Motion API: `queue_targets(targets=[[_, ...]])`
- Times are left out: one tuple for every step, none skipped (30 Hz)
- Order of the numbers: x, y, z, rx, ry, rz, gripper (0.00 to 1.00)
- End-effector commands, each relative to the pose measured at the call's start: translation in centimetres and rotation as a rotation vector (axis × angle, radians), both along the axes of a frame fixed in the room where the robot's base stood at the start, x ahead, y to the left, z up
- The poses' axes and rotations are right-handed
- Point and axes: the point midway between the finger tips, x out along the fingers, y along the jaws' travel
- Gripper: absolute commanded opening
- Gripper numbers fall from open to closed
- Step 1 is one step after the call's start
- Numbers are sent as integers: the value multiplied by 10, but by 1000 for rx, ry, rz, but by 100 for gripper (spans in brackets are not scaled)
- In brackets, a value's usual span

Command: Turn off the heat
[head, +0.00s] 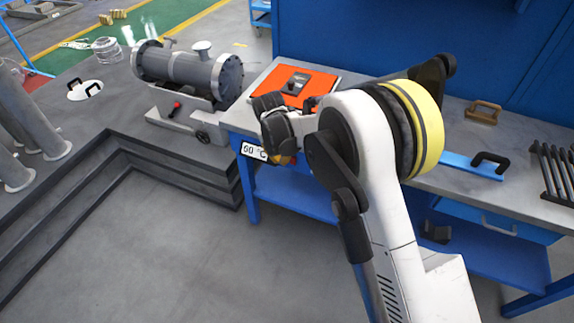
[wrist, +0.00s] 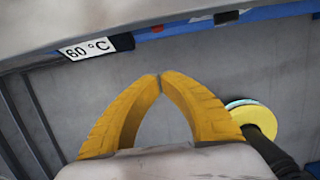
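An orange panel (head: 322,82) lies on the blue-framed workbench, with a dark knob or switch (head: 297,83) on a grey plate. My arm covers part of its near side. A white display (head: 254,151) on the bench's front edge reads 60 °C; it also shows in the wrist view (wrist: 87,48) at the upper left. My gripper (wrist: 160,78) points at the grey floor, its two yellow fingers meeting at the tips with nothing between them. In the head view my gripper (head: 285,159) hangs at the bench's front edge, near the display, its fingers mostly hidden.
A grey flanged shell (head: 188,69) stands left of the bench on a base with a red-tipped lever (head: 176,106) and a handwheel (head: 202,137). A wooden handle (head: 483,112) and a blue bar with a black handle (head: 472,165) lie to the right. Floor in front is clear.

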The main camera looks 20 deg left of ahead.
Motion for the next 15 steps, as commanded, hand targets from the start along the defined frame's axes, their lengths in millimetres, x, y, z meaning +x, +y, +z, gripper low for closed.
queue_targets(targets=[[1,0,-5,0,0,0,0],[2,0,-8,0,0,0,0],[3,0,-13,0,0,0,0],[4,0,-18,0,0,0,0],[5,-1,-23,0,0,0,0],[6,-1,-31,0,0,0,0],[8,-1,-37,0,0,-1,0],[9,-1,-44,0,0,-1,0],[11,-1,-52,0,0,-1,0],[13,-1,-59,0,0,-1,0],[14,-1,-66,0,0,-1,0],[16,-1,-74,0,0,-1,0],[17,-1,-81,0,0,-1,0],[19,-1,-87,0,0,-1,0],[21,-2,-94,0,0,-1,0]])
